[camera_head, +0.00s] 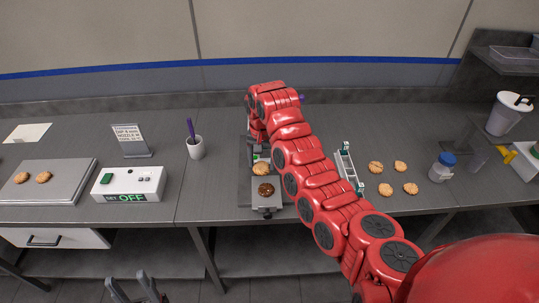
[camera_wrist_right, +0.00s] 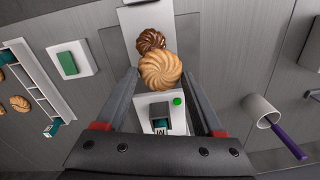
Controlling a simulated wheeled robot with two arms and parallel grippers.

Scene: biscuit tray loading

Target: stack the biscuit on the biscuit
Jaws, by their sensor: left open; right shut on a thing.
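A golden swirled biscuit (camera_head: 260,169) shows just in front of my right arm in the head view. In the right wrist view the golden biscuit (camera_wrist_right: 160,70) is between the fingertips of my right gripper (camera_wrist_right: 160,78), which is shut on it. A dark brown biscuit (camera_head: 265,190) lies beside it on a grey plate (camera_head: 267,206). In the right wrist view the golden biscuit partly covers the dark biscuit (camera_wrist_right: 150,40); I cannot tell whether they touch. My left gripper (camera_head: 136,290) is open and empty, low in front of the bench.
Several loose biscuits (camera_head: 397,189) lie on the bench at right, near a white-and-green rack (camera_head: 347,167). A tray (camera_head: 75,168) with two biscuits, a white switch box (camera_head: 130,185), a sign (camera_head: 131,140) and a cup with a purple pen (camera_head: 195,148) stand at left.

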